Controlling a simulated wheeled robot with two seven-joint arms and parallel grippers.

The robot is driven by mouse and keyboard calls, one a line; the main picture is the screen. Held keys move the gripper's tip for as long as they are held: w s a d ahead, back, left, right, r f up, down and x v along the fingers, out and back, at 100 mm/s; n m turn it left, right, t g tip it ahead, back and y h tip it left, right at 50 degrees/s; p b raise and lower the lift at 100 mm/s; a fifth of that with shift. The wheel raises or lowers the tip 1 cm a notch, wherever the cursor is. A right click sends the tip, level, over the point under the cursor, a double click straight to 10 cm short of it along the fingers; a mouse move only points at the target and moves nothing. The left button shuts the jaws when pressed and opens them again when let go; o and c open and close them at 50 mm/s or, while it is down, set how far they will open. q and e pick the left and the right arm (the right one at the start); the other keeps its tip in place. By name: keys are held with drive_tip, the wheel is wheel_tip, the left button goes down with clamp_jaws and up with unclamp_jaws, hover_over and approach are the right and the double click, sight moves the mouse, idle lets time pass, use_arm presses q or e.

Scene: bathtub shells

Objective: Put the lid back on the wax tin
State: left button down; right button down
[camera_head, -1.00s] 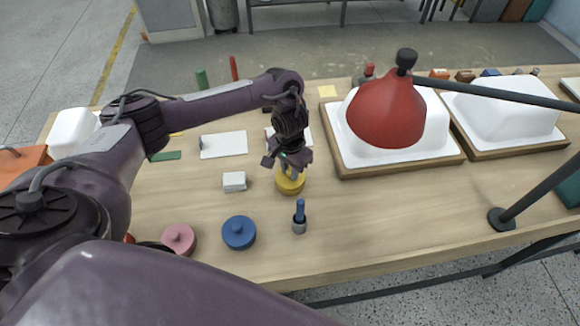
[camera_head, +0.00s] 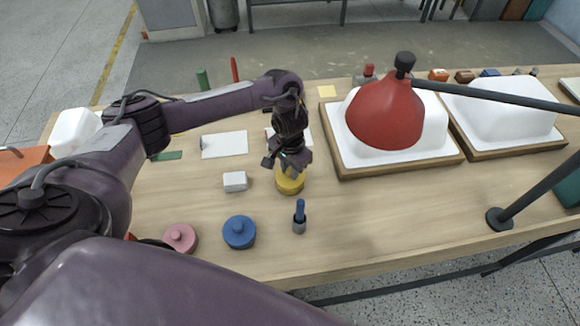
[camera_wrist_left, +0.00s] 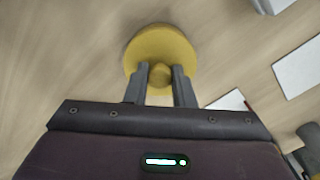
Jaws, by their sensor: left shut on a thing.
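A round yellow tin with a yellow knobbed lid (camera_head: 290,184) stands on the table below my left gripper. In the left wrist view the yellow lid (camera_wrist_left: 160,48) is seen from above, with its knob between the two fingers. My left gripper (camera_head: 288,168) is shut on that knob; it also shows in the left wrist view (camera_wrist_left: 160,80). The lid appears to be at the tin, but I cannot tell whether it is fully seated. The tin's body is mostly hidden under the lid and gripper. My right gripper is not in view.
A blue lidded tin (camera_head: 240,232), a pink one (camera_head: 180,238) and a blue-handled brush (camera_head: 299,218) stand in front. A white block (camera_head: 235,181) is left of the yellow tin. A red lamp shade (camera_head: 385,112) hangs over a white shell (camera_head: 436,128) at right.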

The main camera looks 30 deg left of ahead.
use_arm(q)
drive_tip(key=shift+f+p, duration=0.15)
drive_tip(key=shift+p, duration=1.05)
idle(1.7)
idle(0.4)
drive_tip(key=c, duration=0.7)
unclamp_jaws()
drive_tip(key=shift+o, duration=0.2)
drive_tip(key=shift+r+p, duration=3.5)
drive_tip(key=shift+p, duration=0.7)
drive_tip(key=shift+c, duration=0.3)
clamp_jaws()
